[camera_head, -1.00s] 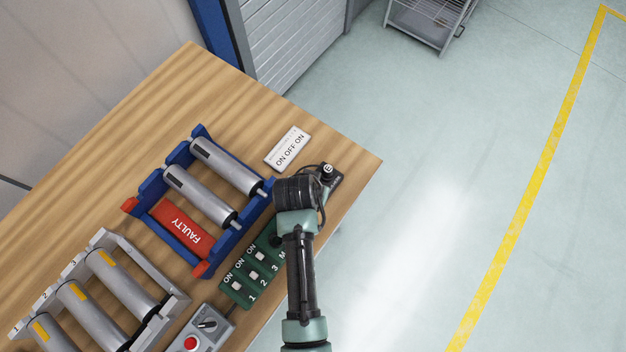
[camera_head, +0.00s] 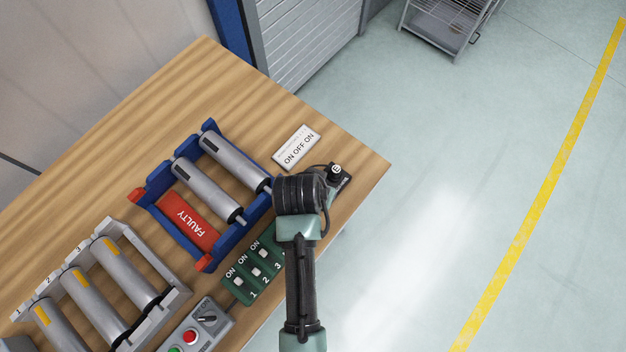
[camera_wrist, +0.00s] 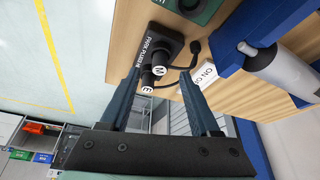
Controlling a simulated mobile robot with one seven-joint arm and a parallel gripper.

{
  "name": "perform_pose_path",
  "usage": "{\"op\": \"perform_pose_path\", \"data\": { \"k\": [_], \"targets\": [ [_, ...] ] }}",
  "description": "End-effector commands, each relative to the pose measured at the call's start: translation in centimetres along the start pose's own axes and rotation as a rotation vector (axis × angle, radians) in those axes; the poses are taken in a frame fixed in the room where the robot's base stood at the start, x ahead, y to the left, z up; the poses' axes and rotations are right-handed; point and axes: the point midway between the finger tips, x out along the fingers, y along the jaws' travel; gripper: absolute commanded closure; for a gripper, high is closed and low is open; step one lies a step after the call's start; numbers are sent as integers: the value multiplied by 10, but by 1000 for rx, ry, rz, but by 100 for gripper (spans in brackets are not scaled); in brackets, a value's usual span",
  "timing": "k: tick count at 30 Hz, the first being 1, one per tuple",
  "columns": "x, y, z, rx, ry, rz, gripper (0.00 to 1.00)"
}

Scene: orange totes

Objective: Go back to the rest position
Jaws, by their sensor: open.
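My gripper (camera_wrist: 160,78) shows in the wrist view with its two dark fingers apart and nothing held between them. Past the fingertips is a black holder (camera_wrist: 158,42) marked for parking a plug, with round ends lettered M and E and a black cable. In the head view my arm's dark wrist hangs over the table's right edge, beside the black holder (camera_head: 342,178). The fingers are hidden there.
The wooden table (camera_head: 140,110) holds a blue rack (camera_head: 158,186) with grey cylinders and a red FAULTY block, a grey rack (camera_head: 172,302) with several cylinders, a green switch panel (camera_head: 240,290), a control box (camera_head: 215,325) and an ON OFF ON sign (camera_head: 297,147). Open floor lies right.

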Motion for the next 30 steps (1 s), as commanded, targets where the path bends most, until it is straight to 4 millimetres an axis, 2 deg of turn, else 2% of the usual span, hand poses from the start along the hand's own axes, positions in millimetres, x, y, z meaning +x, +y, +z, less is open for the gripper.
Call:
{"op": "perform_pose_path", "data": {
  "k": [9, 15, 30],
  "targets": [
    [-58, 0, 0, -1, 2, -2, 37],
    [-80, 0, 0, -1, 1, -1, 37],
    [-85, 0, 0, -1, -1, 0, 37]
  ]
}}
